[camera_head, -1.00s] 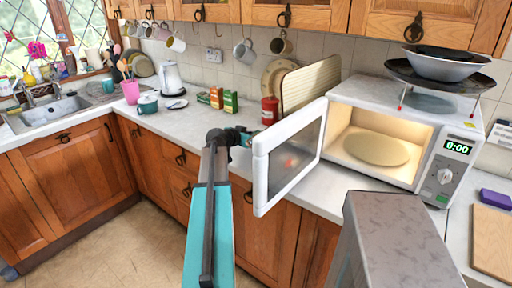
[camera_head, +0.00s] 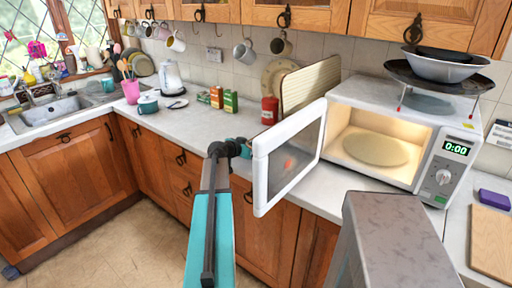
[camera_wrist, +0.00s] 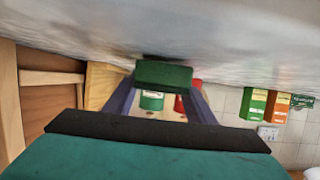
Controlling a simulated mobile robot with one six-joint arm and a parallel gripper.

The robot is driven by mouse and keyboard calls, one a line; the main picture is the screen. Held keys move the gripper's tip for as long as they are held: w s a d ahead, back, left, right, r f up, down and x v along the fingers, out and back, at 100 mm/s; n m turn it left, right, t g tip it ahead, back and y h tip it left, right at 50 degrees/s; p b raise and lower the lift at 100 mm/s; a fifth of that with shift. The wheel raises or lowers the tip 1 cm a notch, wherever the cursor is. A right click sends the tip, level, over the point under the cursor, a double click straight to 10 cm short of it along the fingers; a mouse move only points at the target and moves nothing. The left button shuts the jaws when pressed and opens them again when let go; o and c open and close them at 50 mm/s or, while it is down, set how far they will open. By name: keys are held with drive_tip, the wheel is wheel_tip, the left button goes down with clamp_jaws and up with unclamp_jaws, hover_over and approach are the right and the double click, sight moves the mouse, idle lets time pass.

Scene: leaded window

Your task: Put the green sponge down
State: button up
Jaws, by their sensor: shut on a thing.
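The green sponge (camera_wrist: 163,74) shows in the wrist view as a dark green block. It is held between the two fingers of my gripper (camera_wrist: 161,84), which is shut on it. The wrist picture appears upside down, with the pale countertop (camera_wrist: 220,35) along the top. A dark shadow lies on the counter right beside the sponge, so it is very close to the surface; I cannot tell whether it touches.
The microwave (camera_head: 425,115) stands at the right with its door swung out over the counter's front. A red canister (camera_head: 269,110), a green box (camera_head: 230,102) and an orange box (camera_head: 216,97) stand toward the wall. The counter (camera_head: 185,118) left of the door has free room.

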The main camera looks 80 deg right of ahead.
drive_tip(key=shift+f, duration=0.15)
drive_tip(key=shift+f, duration=0.2)
drive_tip(key=o, duration=0.9)
drive_tip(key=shift+r, duration=0.25)
drive_tip(key=b+v, duration=0.2)
drive_tip(key=v, duration=1)
drive_tip(key=shift+f+b, duration=0.1)
drive_tip(key=shift+b, duration=0.25)
